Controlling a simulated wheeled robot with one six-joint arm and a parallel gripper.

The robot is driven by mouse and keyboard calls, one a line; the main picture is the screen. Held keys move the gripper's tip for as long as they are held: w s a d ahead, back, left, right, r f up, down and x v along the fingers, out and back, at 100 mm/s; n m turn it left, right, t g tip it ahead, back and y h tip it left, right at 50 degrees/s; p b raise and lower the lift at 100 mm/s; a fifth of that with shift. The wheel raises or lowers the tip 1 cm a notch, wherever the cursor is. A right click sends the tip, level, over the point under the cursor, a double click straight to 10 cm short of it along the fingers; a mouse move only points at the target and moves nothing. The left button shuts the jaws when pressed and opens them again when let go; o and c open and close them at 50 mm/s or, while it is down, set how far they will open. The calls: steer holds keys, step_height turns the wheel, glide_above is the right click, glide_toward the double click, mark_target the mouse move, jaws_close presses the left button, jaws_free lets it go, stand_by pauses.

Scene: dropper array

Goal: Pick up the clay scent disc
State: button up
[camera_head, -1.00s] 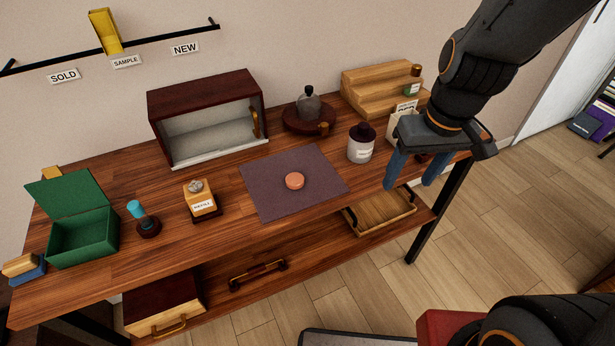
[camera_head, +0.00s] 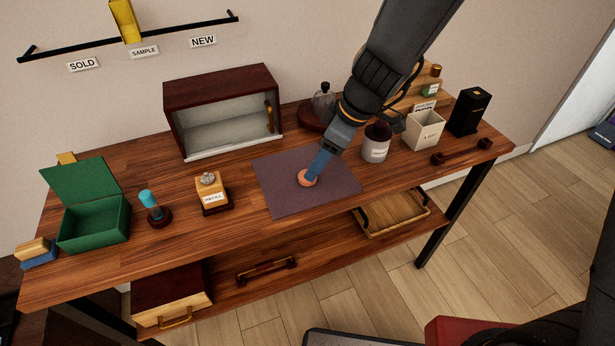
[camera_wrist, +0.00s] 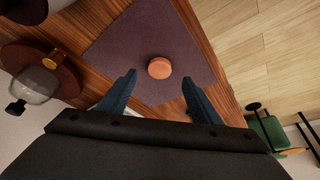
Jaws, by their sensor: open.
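The clay scent disc (camera_head: 306,178) is a small round orange-pink puck lying flat on the dark purple mat (camera_head: 277,197). My gripper (camera_head: 318,170) is over the mat, its blue fingers reaching down close to the disc and covering part of it in the head view. In the wrist view the disc (camera_wrist: 159,68) lies ahead of the two blue fingertips (camera_wrist: 158,80), about midway between them. The fingers are spread apart and nothing is between them. The height of the fingertips above the mat is hard to tell.
Right of the mat stand a white jar (camera_head: 375,150), a cream box (camera_head: 423,131) and a black box (camera_head: 469,112). A dark stand with a glass bottle (camera_head: 323,102) is behind. A refill block (camera_head: 212,194) and green box (camera_head: 95,222) are left.

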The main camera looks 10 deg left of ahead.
steer(key=shift+p+x, duration=0.6)
steer(key=shift+x, duration=2.15)
steer(key=c, duration=1.1)
steer(key=shift+r, duration=0.15)
